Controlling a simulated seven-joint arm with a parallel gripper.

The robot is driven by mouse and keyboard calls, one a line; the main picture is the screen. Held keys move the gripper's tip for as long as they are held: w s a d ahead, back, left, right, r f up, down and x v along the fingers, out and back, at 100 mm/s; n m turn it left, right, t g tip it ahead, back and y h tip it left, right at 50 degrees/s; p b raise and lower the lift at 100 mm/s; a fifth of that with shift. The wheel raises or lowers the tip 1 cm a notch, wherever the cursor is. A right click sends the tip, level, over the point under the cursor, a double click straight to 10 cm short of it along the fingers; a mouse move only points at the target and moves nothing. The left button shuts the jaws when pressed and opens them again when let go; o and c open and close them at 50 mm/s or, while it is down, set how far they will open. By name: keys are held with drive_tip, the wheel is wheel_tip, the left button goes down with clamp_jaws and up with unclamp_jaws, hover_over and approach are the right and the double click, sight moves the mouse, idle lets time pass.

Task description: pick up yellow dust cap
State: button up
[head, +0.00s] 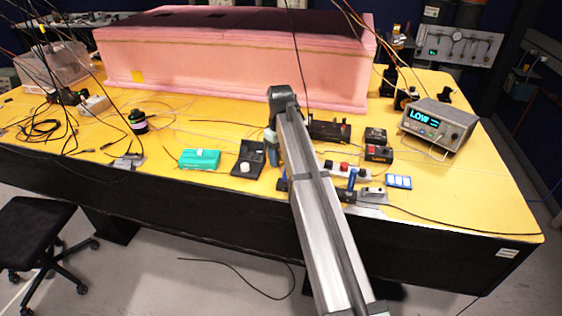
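I cannot make out a yellow dust cap on the yellow tabletop (225,130); it may be too small, blend with the surface or be behind my arm. My arm reaches from the bottom of the head view over the front of the table. My gripper (274,157) seems to hang below the arm's far end, mostly hidden behind the arm. Its fingers do not show clearly, so I cannot tell whether it is open or shut, or whether it holds anything.
A teal box (199,159) and a black open case (248,159) lie left of my arm. A switch box (345,170) and a blue-white case (398,182) lie right of it. A meter reading LOW (438,125) stands farther right. A pink foam enclosure (230,65) fills the back. Cables cross the table.

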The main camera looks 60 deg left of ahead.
sight(281, 159)
clamp_jaws()
idle(0.4)
wheel_tip(281, 159, up, 9)
drive_tip(key=w+d, duration=0.7)
drive_tip(key=shift+w+r, duration=0.15)
drive_tip(key=shift+w, duration=0.15)
drive_tip(key=shift+d, duration=0.1)
